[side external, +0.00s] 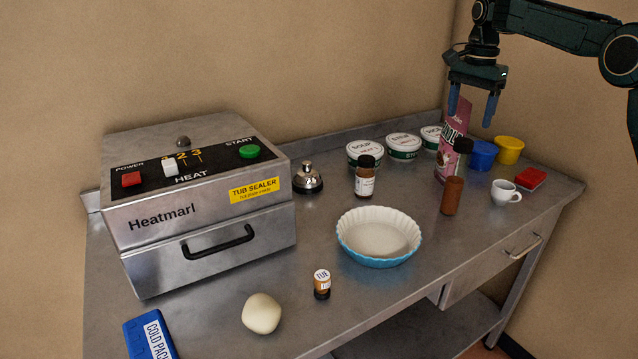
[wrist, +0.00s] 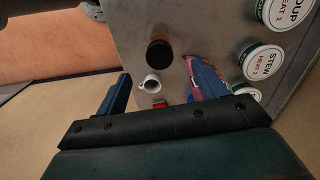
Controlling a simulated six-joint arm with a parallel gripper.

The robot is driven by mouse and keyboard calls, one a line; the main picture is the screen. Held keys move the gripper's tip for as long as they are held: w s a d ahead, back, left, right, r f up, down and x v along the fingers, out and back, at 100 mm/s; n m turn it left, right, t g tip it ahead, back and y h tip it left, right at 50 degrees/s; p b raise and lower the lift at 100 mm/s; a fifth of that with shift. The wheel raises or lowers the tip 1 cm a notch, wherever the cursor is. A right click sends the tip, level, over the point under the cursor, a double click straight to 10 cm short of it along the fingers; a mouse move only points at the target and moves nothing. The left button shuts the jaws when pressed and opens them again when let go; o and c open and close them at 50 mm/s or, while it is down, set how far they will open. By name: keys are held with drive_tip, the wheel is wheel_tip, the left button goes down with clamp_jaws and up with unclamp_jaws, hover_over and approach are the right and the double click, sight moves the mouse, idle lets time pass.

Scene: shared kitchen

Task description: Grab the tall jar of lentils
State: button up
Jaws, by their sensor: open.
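I see no jar with a readable lentils label. A plain reddish-brown cylinder (side external: 451,195) stands upright on the counter at right; I cannot tell if it is the jar of lentils. A brown, dark-ended thing in the wrist view (wrist: 159,48) is probably this cylinder. My gripper (side external: 471,118) is open and empty, high above the back right of the counter. In the wrist view its two blue fingers (wrist: 160,75) are spread apart.
A white cup (side external: 505,193), red box (side external: 531,179), blue tub (side external: 482,157) and yellow tub (side external: 509,150) are at right. Several soup and stew tubs (side external: 404,147) line the back. A brown bottle (side external: 365,183) stands behind a blue dish (side external: 348,243). A tub sealer (side external: 190,205) fills the left.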

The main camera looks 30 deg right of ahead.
sight(461, 153)
drive_tip(key=shift+f, duration=2.85)
drive_tip(key=shift+d+f, duration=0.1)
drive_tip(key=shift+f, duration=2.5)
clamp_jaws()
